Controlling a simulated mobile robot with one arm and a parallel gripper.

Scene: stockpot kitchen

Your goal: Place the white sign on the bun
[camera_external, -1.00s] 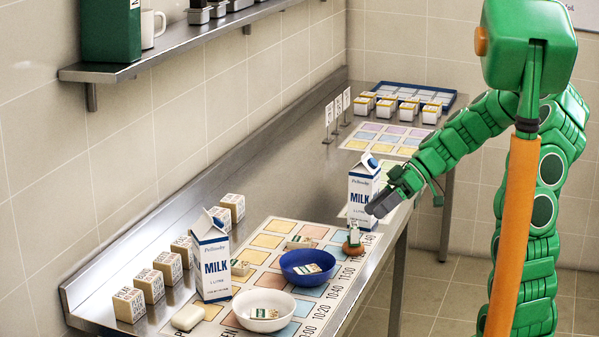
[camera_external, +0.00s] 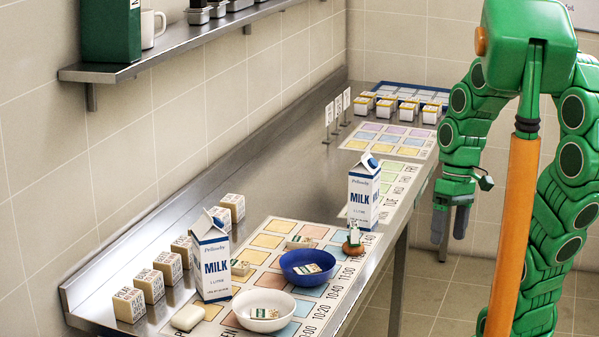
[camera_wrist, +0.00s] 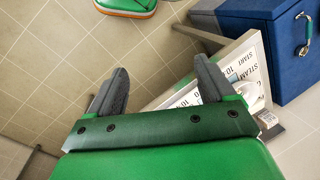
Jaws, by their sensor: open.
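A brown bun (camera_external: 353,249) sits near the front edge of the counter, beside the blue bowl. A small white piece with green marking (camera_external: 354,234) stands upright on top of it and looks like a sign; its details are too small to read. My gripper (camera_external: 451,228) hangs fingers down past the front edge of the counter, right of the bun and well apart from it. In the wrist view my gripper (camera_wrist: 160,78) is open with nothing between its fingers. The bun is not visible there.
Two milk cartons (camera_external: 212,268) (camera_external: 363,195), a blue bowl (camera_external: 307,266) and a white bowl (camera_external: 264,311) stand on the counter. Several white signs on stands (camera_external: 338,107) are at the back. A blue box (camera_wrist: 262,45) shows in the wrist view.

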